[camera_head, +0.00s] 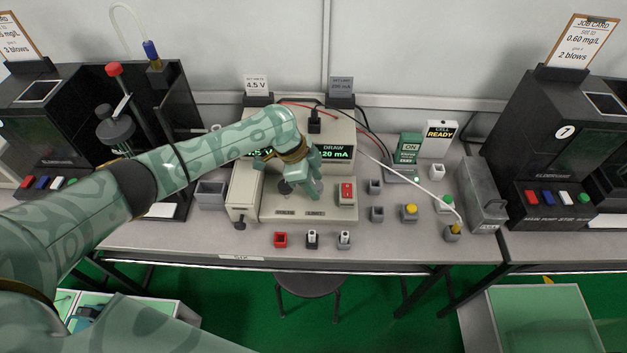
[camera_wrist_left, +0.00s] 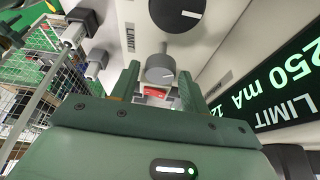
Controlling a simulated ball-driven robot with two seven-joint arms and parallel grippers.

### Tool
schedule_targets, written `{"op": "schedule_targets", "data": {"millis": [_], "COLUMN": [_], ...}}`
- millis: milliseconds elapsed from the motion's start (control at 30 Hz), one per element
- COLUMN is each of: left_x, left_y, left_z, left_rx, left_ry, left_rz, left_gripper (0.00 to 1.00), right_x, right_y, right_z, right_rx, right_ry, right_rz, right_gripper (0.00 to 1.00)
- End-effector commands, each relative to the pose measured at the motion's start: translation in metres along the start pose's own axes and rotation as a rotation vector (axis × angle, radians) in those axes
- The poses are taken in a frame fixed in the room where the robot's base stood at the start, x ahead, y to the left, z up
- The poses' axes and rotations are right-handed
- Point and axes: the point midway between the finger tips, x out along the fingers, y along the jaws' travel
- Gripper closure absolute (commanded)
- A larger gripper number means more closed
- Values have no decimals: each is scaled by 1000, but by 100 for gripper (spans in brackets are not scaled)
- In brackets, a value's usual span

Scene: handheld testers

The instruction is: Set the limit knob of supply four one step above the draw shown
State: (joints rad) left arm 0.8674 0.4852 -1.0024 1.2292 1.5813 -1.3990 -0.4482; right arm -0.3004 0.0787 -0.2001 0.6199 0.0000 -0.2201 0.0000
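The power supply (camera_head: 262,209) stands on the bench. In the head view its draw display (camera_head: 337,153) ends in "20 mA", its start partly hidden by my left arm. In the left wrist view the display (camera_wrist_left: 275,80) shows limit 250 mA. My right gripper is out of view.
A red switch (camera_head: 347,191) sits right of the gripper. Several small sockets and buttons, including a red one (camera_head: 280,240), stand along the bench front. A grey metal box (camera_head: 482,198) and a black machine (camera_head: 545,150) are at right. Cables run behind the supply.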

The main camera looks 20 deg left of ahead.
Motion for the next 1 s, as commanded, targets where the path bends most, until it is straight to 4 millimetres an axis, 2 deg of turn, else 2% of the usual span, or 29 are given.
{"op": "schedule_targets", "data": {"millis": [33, 100, 367, 533, 1000], "left_x": [0, 0, -1, -4, -7], "left_y": [0, 0, 0, 1, 4], "left_z": [0, 0, 0, -1, -4], "left_rx": [0, 0, -10, -58, -407], "left_ry": [0, 0, -1, -1, 0], "left_rz": [0, 0, -5, -24, -167], "left_gripper": [69, 89, 89, 89, 89], "right_x": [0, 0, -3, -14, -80], "right_y": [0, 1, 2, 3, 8], "right_z": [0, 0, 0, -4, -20], "right_rx": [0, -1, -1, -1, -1], "right_ry": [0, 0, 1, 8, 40], "right_rz": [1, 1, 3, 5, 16], "right_gripper": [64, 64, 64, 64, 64]}}
